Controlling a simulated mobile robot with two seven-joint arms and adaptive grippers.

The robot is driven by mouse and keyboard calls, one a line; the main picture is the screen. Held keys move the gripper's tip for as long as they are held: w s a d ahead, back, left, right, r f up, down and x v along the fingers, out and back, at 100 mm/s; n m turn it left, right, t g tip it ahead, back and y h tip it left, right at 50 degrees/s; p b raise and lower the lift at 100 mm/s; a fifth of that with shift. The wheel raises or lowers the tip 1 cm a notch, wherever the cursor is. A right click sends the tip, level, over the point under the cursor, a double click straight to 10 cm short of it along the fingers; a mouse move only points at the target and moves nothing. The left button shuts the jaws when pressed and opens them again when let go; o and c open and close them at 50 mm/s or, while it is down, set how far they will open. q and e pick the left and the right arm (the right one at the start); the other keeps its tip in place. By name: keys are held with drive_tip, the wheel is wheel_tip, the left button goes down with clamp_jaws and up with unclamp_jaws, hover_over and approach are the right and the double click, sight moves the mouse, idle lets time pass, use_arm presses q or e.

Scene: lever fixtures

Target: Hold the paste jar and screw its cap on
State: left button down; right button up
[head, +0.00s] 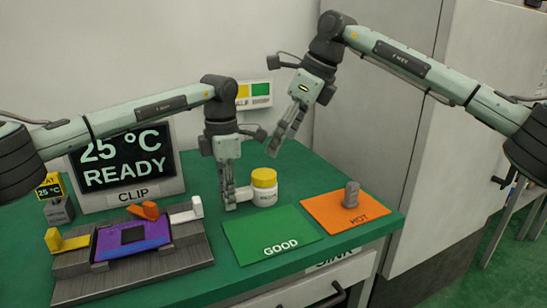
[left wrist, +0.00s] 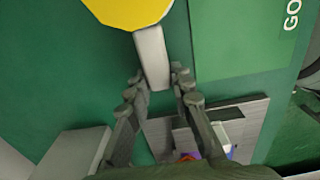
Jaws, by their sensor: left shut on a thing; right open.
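The white paste jar (head: 264,196) stands upright on the green table, with a pale grip bar on its left side. Its yellow cap (head: 264,177) sits on top; I cannot tell how tightly. The cap also shows at the top edge of the left wrist view (left wrist: 128,10). My left gripper (head: 230,200) points down left of the jar and is shut on the jar's bar, which runs between its fingers (left wrist: 158,80). My right gripper (head: 284,138) is open and empty, in the air above and slightly right of the cap, apart from it.
A green GOOD mat (head: 265,232) lies in front of the jar. An orange HOT mat (head: 335,222) with a grey weight (head: 351,194) lies to the right. A clip fixture (head: 130,255) holding a purple plate stands front left, before a READY display (head: 125,160).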

drive_tip(key=shift+v, duration=1.65)
use_arm(q)
drive_tip(key=c, duration=1.3)
unclamp_jaws()
